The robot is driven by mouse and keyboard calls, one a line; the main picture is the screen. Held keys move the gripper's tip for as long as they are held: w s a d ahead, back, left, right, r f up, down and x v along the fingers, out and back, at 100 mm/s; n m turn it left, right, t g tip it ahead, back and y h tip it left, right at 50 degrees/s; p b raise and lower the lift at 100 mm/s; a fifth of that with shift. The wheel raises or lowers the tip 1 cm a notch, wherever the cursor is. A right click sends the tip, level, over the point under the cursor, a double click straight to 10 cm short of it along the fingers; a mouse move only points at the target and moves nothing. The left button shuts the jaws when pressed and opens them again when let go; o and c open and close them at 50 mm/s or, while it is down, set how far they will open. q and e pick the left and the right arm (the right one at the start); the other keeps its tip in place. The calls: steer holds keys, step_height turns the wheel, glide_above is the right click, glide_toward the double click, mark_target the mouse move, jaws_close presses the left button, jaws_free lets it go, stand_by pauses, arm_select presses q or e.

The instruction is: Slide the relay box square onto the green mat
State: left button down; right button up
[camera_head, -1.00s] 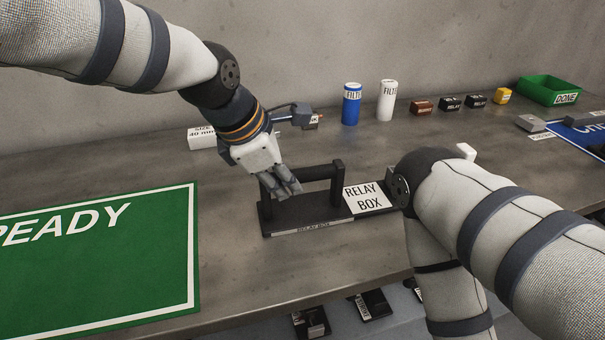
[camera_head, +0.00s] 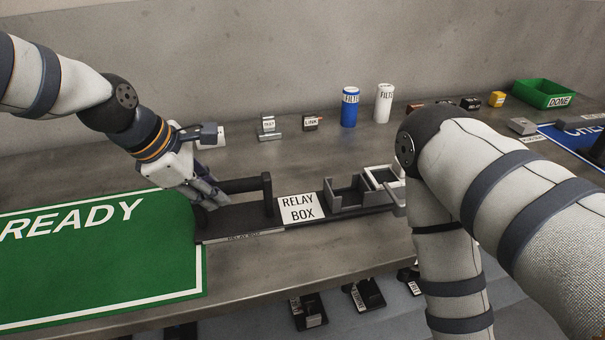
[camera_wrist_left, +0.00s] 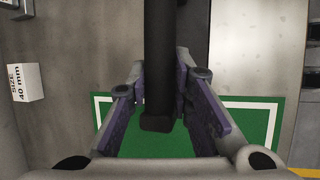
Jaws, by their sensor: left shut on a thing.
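The relay box (camera_head: 238,221) is a long dark tray with a raised handle bar (camera_head: 245,184) at its left, a white label plate (camera_head: 300,208) in its middle and grey open compartments (camera_head: 350,196) at its right. The green mat (camera_head: 95,265), with a white border and READY on it, lies at left. The box's left end is at the mat's right edge; most of the box lies on bare bench. My left gripper (camera_head: 214,197) is shut on the handle bar, which also shows between its fingers in the left wrist view (camera_wrist_left: 159,70).
A blue filter (camera_head: 349,107) and a white filter (camera_head: 384,103) stand at the back, with small blocks (camera_head: 311,123) beside them. A green DONE bin (camera_head: 545,93) and a blue mat (camera_head: 580,136) are at right. Bare bench lies in front of the box.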

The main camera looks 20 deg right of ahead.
arm_select(q)
steer(key=a, duration=1.3)
steer(key=shift+s+a+f, duration=0.1)
steer(key=shift+a+f, duration=0.15)
steer(key=shift+f, duration=0.05)
steer(key=c, duration=1.4)
jaws_free()
steer(key=shift+o, duration=0.3)
steer(key=shift+r, duration=0.15)
steer(key=shift+r, duration=0.15)
steer(key=v, duration=1.1)
steer(key=shift+a+r, duration=0.15)
steer(key=shift+r, duration=0.05)
